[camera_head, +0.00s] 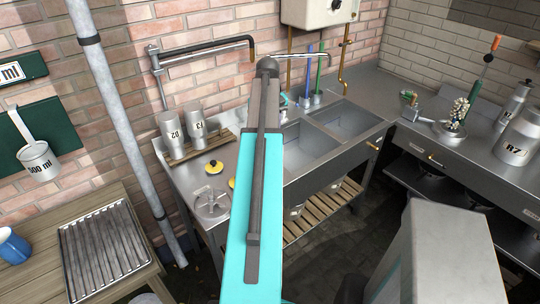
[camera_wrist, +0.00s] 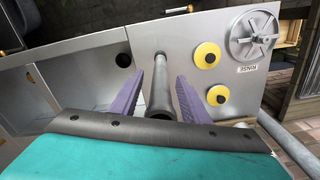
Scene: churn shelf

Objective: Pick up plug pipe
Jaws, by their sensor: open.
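A grey, tube-like pipe with a dark open end, seemingly the plug pipe (camera_wrist: 160,98), stands on the metal counter in the wrist view. It lies between the two purple fingers of my gripper (camera_wrist: 159,76). The fingers are open, one on each side, with a visible gap to the pipe. The pipe's near end is close to the dark edge of my gripper body. In the head view my teal arm covers the middle, and the pipe and fingers are hidden behind it.
Yellow plugs (camera_wrist: 207,55) (camera_head: 214,167) and a round metal wheel (camera_wrist: 253,37) by a RINSE label sit right of the pipe in the wrist view. A sink basin (camera_head: 351,119) lies right of my arm. Metal bottles (camera_head: 173,133) stand on a wooden rack at the wall.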

